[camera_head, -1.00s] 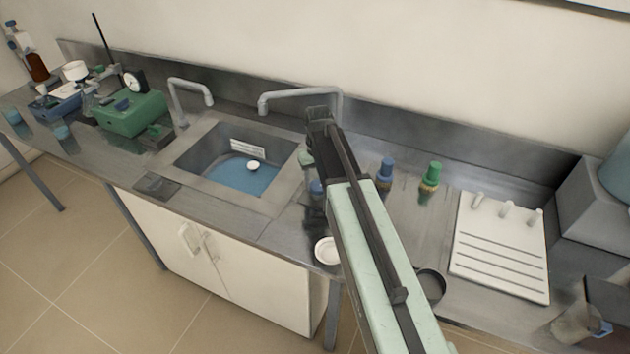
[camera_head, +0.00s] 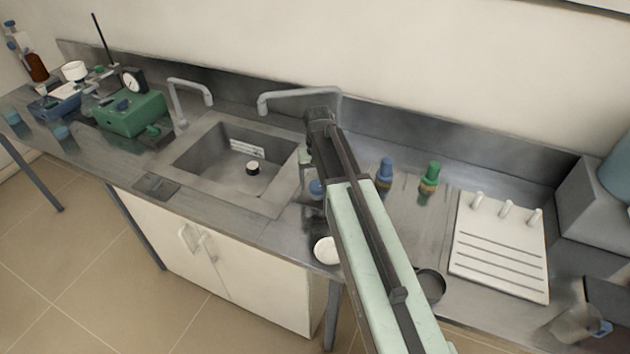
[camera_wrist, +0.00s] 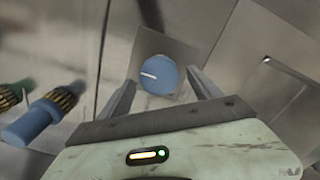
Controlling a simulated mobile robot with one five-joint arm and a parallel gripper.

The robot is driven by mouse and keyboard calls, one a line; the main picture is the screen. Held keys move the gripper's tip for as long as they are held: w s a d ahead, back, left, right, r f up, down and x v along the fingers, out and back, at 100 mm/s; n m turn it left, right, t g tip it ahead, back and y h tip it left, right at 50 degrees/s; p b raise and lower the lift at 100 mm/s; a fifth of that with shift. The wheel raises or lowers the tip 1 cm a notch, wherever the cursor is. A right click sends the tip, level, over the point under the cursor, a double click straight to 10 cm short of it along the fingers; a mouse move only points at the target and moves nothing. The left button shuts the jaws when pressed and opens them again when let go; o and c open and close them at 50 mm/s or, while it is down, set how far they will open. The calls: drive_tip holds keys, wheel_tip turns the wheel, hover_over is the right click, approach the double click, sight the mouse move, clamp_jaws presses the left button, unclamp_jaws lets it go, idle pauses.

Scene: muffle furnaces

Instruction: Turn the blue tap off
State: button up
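The blue tap (camera_wrist: 158,76) is a round blue knob on a square metal plate in the wrist view. A white line on its face points left, slightly up. My gripper (camera_wrist: 161,80) is open, with one finger on each side of the knob and small gaps on both sides as seen. How far the fingertips are above it is hard to tell. In the head view a bit of blue (camera_head: 317,188), seemingly the same knob, shows beside my arm, which hides much of that spot.
The sink (camera_head: 215,175) is left of my arm, with a dark-sided white plug piece in it and grey spouts behind. A blue fitting (camera_head: 386,170) and a green fitting (camera_head: 431,177) stand to the right. A white rack board (camera_head: 500,245) lies farther right.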

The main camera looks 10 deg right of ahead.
sight(317, 184)
wheel_tip(317, 184, up, 8)
drive_tip(key=p, duration=0.8)
drive_tip(key=shift+f, duration=0.15)
drive_tip(key=s+f+b, duration=0.1)
drive_tip(key=s, duration=1.4)
drive_tip(key=shift+a+f+n+b, duration=0.2)
drive_tip(key=shift+f+n+b, duration=0.1)
drive_tip(key=shift+b, duration=0.1)
